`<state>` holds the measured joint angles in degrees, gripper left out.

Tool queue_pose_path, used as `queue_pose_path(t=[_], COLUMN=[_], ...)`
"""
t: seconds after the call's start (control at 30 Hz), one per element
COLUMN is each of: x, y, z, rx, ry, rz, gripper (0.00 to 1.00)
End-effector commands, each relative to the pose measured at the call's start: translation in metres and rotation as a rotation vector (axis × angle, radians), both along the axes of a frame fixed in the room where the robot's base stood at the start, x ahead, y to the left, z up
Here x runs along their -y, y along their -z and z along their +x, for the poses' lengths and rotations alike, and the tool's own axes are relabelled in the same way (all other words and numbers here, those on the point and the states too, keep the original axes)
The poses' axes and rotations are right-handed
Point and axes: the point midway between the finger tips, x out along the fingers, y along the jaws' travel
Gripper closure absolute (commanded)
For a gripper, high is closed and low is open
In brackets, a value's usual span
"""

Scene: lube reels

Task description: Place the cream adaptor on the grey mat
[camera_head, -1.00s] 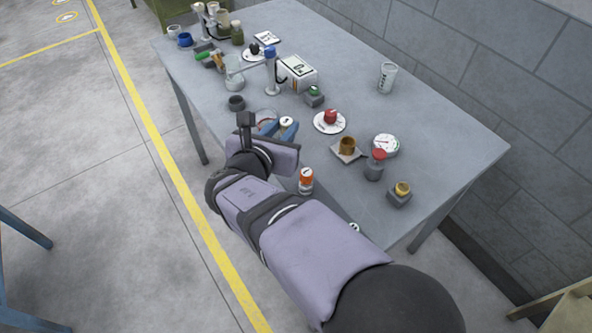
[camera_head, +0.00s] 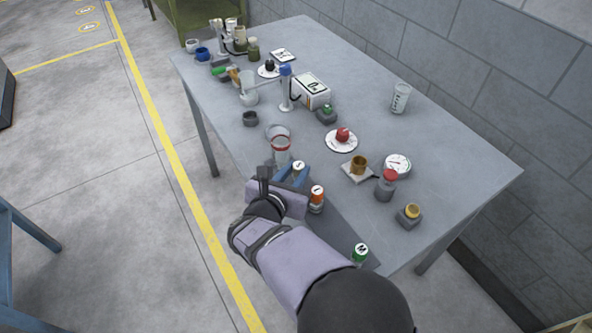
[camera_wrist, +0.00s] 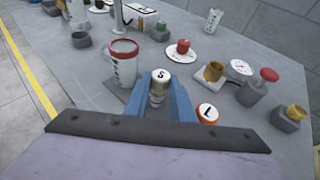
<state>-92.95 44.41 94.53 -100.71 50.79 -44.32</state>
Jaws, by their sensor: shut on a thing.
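The cream adaptor (camera_head: 299,168), with an S on its cap, is between the blue fingers of my gripper (camera_head: 291,176). The wrist view shows the cream adaptor (camera_wrist: 160,77) upright in the shut gripper (camera_wrist: 160,105). Its lower part is hidden between the fingers. A darker grey strip, which seems to be the grey mat (camera_head: 338,226), lies along the table's near edge, partly behind my arm. An orange-capped adaptor (camera_head: 317,196) stands near the gripper, and a green-capped one (camera_head: 360,252) is at the strip's near end. I cannot tell whether the cream adaptor touches anything below.
A clear beaker with a red band (camera_head: 280,145) stands just beyond the gripper. A red ball on a white dish (camera_head: 342,137), a brown cup (camera_head: 358,164), a dial gauge (camera_head: 397,165) and a red-capped bottle (camera_head: 386,185) stand to the right.

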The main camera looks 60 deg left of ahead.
Motion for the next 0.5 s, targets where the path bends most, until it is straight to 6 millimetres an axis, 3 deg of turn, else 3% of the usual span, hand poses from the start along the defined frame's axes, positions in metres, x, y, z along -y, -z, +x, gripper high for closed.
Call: queue_pose_path(t=[0.37, 0.4, 0.47, 0.5], x=[-0.0004, -0.0002, -0.0001, -0.0001], y=[0.0038, 0.0031, 0.0028, 0.0028], z=[0.0, 0.0, 0.0, 0.0], rx=[0.0, -0.001, -0.001, -0.001], ry=[0.0, 0.0, 0.0, 0.0], rz=[0.001, 0.001, 0.001, 0.001], gripper=[1.0, 0.71, 0.59, 0.59])
